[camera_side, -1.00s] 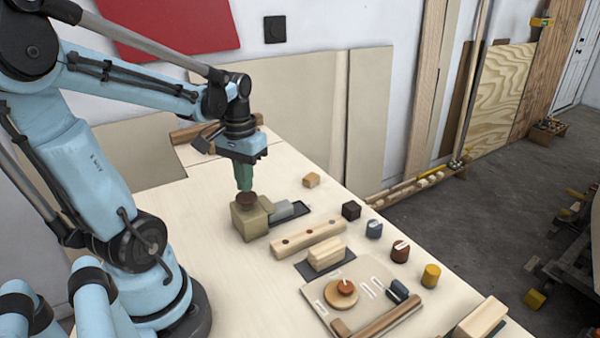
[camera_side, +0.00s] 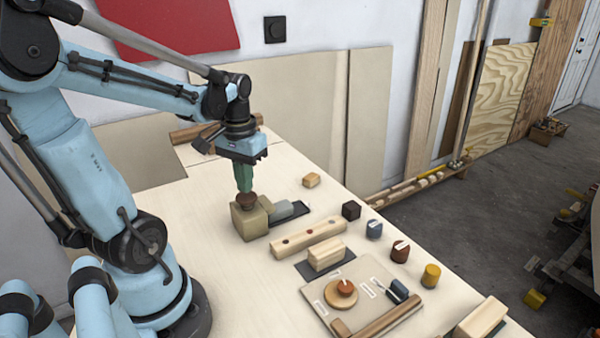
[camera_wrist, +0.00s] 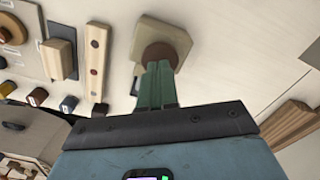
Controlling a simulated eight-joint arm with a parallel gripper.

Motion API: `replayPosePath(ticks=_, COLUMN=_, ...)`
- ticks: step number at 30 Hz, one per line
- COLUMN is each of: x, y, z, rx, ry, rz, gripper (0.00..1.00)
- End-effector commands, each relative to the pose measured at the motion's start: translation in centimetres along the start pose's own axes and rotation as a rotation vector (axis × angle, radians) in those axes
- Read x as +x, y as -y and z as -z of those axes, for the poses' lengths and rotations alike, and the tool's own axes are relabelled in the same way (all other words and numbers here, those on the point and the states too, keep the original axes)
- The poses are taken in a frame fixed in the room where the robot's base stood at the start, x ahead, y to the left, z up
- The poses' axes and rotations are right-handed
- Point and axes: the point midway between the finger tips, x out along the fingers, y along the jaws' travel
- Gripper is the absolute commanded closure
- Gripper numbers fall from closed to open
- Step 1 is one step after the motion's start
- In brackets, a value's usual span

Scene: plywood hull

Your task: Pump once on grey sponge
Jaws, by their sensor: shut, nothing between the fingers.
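A beige block-shaped pump dispenser (camera_side: 250,222) with a round brown head (camera_side: 247,202) stands on the table. It also shows in the wrist view (camera_wrist: 184,38), where its brown head (camera_wrist: 160,52) is partly hidden by the fingers. The grey sponge (camera_side: 281,211) lies just right of the dispenser on a dark tray (camera_side: 302,209). In the wrist view the sponge is mostly hidden. My gripper (camera_side: 245,189) points down with its green fingers shut and nothing between them. The fingertips are right at the top of the brown head and look to touch it.
A wooden bar with coloured dots (camera_side: 308,238), a wooden block on a dark pad (camera_side: 326,256) and a dial board (camera_side: 376,270) lie in front. A black cube (camera_side: 351,210) and several knobs line the right edge. Bare table lies left of the dispenser.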

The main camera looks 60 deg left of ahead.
Motion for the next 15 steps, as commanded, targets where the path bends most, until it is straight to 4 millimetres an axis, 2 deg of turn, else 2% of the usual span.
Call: replayPosePath(ticks=15, x=1.6, y=0.0, z=0.0, rx=0.0, ry=0.0, rz=0.0, gripper=1.0)
